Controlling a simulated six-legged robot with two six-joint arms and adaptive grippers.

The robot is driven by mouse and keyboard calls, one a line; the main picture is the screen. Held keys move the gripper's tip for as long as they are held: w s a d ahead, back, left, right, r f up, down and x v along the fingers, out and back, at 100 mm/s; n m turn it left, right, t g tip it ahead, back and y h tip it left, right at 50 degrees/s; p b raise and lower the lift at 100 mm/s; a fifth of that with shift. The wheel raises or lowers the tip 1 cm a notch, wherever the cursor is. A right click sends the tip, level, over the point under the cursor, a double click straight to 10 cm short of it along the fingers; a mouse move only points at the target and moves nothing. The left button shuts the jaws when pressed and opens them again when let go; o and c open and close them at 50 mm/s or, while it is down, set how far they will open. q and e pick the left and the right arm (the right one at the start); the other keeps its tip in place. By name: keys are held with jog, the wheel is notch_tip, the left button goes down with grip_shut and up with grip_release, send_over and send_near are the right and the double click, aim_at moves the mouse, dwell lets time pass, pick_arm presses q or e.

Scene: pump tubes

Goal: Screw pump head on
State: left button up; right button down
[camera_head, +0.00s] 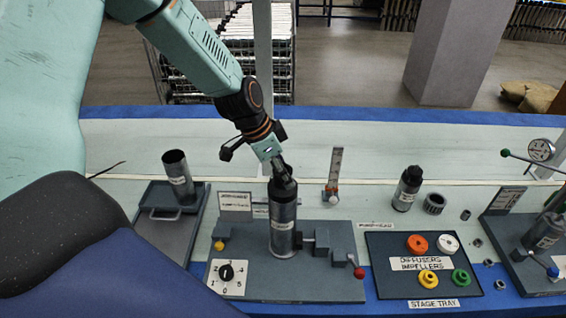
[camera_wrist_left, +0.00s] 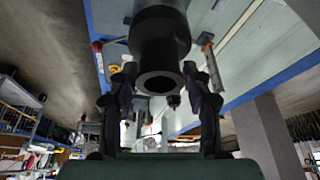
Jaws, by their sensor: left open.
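A grey pump tube (camera_head: 283,228) stands upright in the fixture on a grey base plate. A dark pump head (camera_head: 283,187) sits at the tube's top; I cannot tell how far it is threaded on. My left gripper (camera_head: 281,172) comes down from above to the head. In the left wrist view the dark head (camera_wrist_left: 158,55) shows its round open end between the two spread fingers of my left gripper (camera_wrist_left: 158,95). The fingers stand apart on either side of it. My right gripper is not in view.
A dial plate (camera_head: 226,274) and a red-knobbed clamp (camera_head: 330,240) are on the base plate. A stage tray (camera_head: 385,285) with coloured rings lies to the right. A dark tube (camera_head: 176,178) stands in a left tray. A black-topped cylinder (camera_head: 407,190) stands behind the stage tray.

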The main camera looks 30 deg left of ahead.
pick_arm(q)
jog(key=n+y+p, duration=0.1)
jog(key=n+p, duration=0.2)
jog(key=shift+r+t+p, duration=0.1)
jog(key=shift+t+p, duration=0.2)
jog(key=shift+p, duration=0.1)
jog(key=shift+n+p, duration=0.45)
jog(key=shift+n, duration=0.15)
